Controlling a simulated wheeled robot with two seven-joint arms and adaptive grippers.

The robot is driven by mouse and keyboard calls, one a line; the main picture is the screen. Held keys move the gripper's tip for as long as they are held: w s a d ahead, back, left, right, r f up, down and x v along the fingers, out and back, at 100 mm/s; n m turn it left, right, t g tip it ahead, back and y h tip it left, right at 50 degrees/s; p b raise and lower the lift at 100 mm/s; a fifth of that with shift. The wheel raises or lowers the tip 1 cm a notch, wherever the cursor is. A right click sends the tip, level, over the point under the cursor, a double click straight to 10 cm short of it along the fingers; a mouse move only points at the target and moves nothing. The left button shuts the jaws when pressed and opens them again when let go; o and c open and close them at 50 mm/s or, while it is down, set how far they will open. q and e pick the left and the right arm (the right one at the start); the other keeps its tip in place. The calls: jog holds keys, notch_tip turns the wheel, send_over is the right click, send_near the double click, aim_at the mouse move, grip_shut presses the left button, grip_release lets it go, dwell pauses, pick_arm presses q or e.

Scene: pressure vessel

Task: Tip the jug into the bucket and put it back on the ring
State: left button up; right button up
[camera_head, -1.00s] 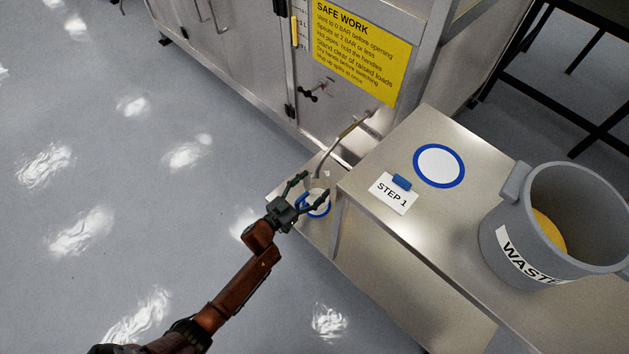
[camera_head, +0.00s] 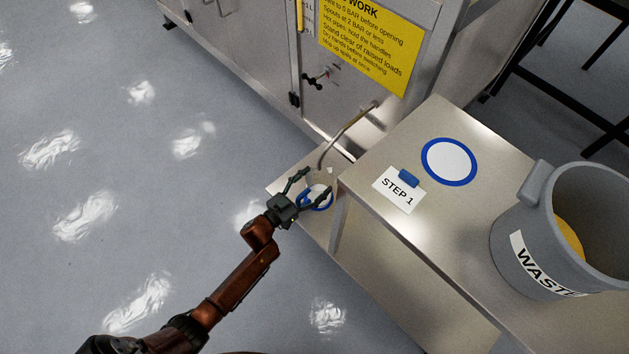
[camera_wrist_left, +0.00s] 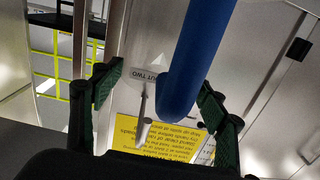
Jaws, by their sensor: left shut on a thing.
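The jug (camera_head: 322,177) looks pale and see-through and stands on a low shelf below a bent spout; most of it is hidden behind my gripper. Its blue handle shows large in the left wrist view (camera_wrist_left: 195,60), between the green fingers and close to the right one. My left gripper (camera_head: 311,188) is shut on this handle. A blue ring with a white middle (camera_head: 449,162) lies empty on the bench top. Blue also shows around the jug's foot, partly hidden. The grey bucket (camera_head: 508,267), marked WASTE, stands at the right with something yellow inside. My right gripper is not in view.
The bench edge is close to the jug's right. The spout (camera_head: 347,133) hangs over the jug. A steel cabinet (camera_head: 260,50) stands behind. The floor at left is clear.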

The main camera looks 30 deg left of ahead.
aim_at(296, 200)
pick_arm(q)
jog(key=shift+f+b, duration=0.35)
jog(key=shift+f, duration=0.25)
jog(key=o, duration=1.7)
jog(key=shift+o, duration=0.2)
jog(key=shift+s, duration=0.1)
jog(key=v, duration=1.1)
jog(key=shift+s+a, duration=0.1)
jog(key=shift+s, duration=0.3)
